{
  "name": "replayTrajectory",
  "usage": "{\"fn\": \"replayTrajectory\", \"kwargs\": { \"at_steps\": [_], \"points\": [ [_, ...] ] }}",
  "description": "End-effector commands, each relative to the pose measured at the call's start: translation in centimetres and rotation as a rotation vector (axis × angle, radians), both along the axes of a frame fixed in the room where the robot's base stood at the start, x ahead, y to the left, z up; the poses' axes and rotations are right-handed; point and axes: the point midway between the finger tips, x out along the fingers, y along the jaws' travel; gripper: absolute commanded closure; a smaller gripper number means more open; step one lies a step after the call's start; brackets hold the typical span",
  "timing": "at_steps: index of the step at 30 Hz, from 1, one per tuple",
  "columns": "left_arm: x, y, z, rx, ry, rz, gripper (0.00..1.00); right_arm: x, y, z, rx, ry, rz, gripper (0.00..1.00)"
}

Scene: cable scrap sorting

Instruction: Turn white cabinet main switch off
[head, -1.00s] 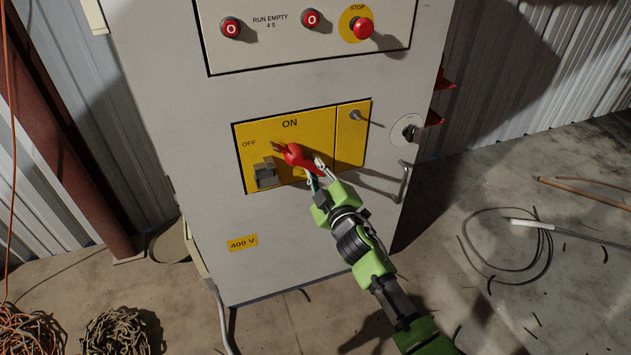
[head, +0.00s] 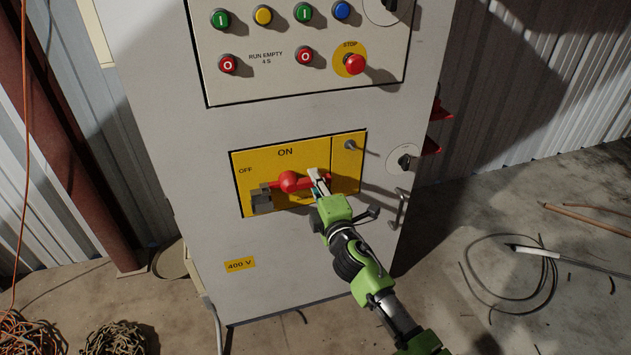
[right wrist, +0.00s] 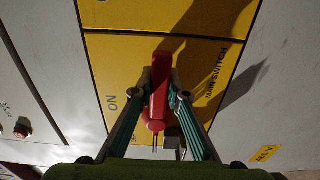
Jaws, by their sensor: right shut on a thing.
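The white cabinet (head: 300,120) stands ahead with a yellow switch panel (head: 318,150) marked ON at the top and OFF at the left. The red main switch handle (head: 289,181) lies nearly level across it, its narrow pronged end pointing left, just below the OFF label. My right gripper (head: 318,182) is shut on the handle's right end, and its arm comes from the lower right. In the right wrist view, the red handle (right wrist: 159,100) sits between the two fingers. My left gripper is not in view.
A grey block (head: 262,201) sits on the panel at the handle's left end. Above are several buttons and a red STOP button (head: 355,64). A grey door handle (head: 400,208) is right of the panel. Cable coils (head: 115,338) lie on the floor at lower left.

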Motion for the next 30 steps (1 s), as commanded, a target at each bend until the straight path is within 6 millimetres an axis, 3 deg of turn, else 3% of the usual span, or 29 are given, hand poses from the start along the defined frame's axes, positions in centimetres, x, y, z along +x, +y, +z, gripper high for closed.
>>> {"fn": "replayTrajectory", "kwargs": {
  "at_steps": [16, 17, 19, 30],
  "points": [
    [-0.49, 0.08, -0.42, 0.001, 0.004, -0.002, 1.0, 0.0, 0.01, 0.15, -0.03, -0.01, 0.0, 1.0],
    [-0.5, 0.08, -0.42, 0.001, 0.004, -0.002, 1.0, 0.0, 0.01, 0.15, -0.03, -0.01, 0.001, 0.83],
    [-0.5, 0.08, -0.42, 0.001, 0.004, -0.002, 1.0, 0.0, 0.01, 0.16, -0.029, -0.01, 0.001, 0.68],
    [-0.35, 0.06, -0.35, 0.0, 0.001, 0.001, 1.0, -0.14, -0.07, 0.11, -0.025, -0.008, 0.0, 0.68]
  ]
}}
